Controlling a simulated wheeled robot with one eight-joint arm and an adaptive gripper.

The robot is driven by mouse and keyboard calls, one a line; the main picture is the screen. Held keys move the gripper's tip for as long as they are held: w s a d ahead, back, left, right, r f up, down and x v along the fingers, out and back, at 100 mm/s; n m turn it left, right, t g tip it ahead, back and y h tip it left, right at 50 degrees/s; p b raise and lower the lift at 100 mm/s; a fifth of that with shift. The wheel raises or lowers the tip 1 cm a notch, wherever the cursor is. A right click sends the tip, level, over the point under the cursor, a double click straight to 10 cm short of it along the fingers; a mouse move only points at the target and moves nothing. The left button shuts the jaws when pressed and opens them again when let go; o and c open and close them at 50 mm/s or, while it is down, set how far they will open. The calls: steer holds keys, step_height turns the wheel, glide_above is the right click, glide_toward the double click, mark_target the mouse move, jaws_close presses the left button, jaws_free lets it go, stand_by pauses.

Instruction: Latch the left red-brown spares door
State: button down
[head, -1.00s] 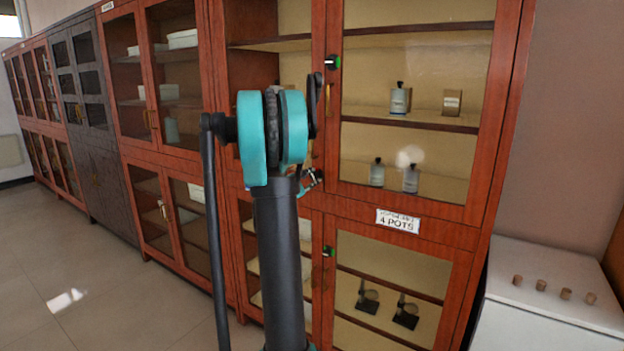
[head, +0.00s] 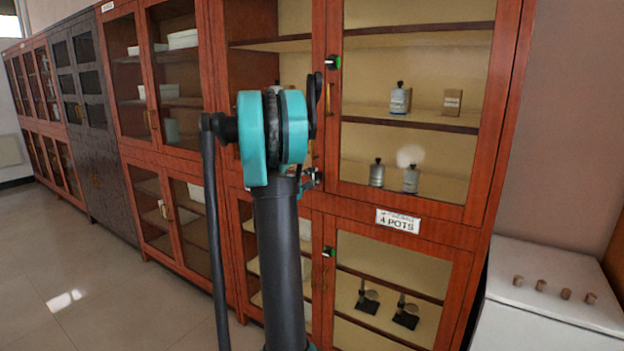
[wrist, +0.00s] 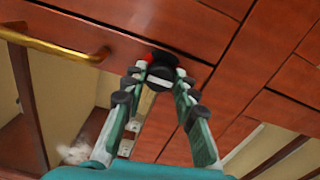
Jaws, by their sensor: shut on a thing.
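The red-brown glass-fronted cabinet fills the middle of the head view. Its left upper door (head: 318,30) is partly hidden behind my arm. In the wrist view, a dark round latch knob (wrist: 159,72) with a pale bar across its face sits on a red-brown door frame, and a bit of red shows at its left edge. My gripper (wrist: 158,88) is shut on this knob, one finger on each side. In the head view my gripper (head: 312,178) is small and partly hidden behind my wrist, against the door frames. The spares label cannot be read.
A brass handle (wrist: 55,45) is close by at upper left in the wrist view. Other latches with green marks sit on the upper right door (head: 333,62) and lower door (head: 328,252). A white cabinet (head: 550,285) stands at right. Open floor (head: 90,270) lies at left.

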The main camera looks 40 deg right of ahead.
steer(key=c, duration=1.2)
jaws_free()
steer(key=v, duration=1.2)
steer(key=shift+s+f, duration=0.1)
steer(key=s+a+f+m+g+y, duration=0.1)
steer(key=s+a+f+m+y, duration=0.1)
steer(key=s+a+f+y, duration=0.3)
steer(key=s+a+f+m+y, duration=0.2)
steer(key=s+a+f+y, duration=0.4)
steer(key=s+a+f, duration=0.5)
steer(key=s+a+f+m+g+y, duration=0.1)
steer(key=s+a+f+y, duration=0.4)
steer(key=a, duration=1.1)
steer(key=shift+s+a+f+m+g+y, duration=0.1)
steer(key=shift+s+f+m, duration=0.1)
steer(key=shift+s+f, duration=0.45)
steer(key=shift+s+a+f+m+g+y, duration=0.1)
steer(key=shift+s+f+m, duration=0.15)
steer(key=shift+f, duration=0.55)
steer(key=shift+s+a+f+m+g+y, duration=0.1)
steer(key=shift+s+f+m, duration=0.05)
steer(key=shift+s+f, duration=0.5)
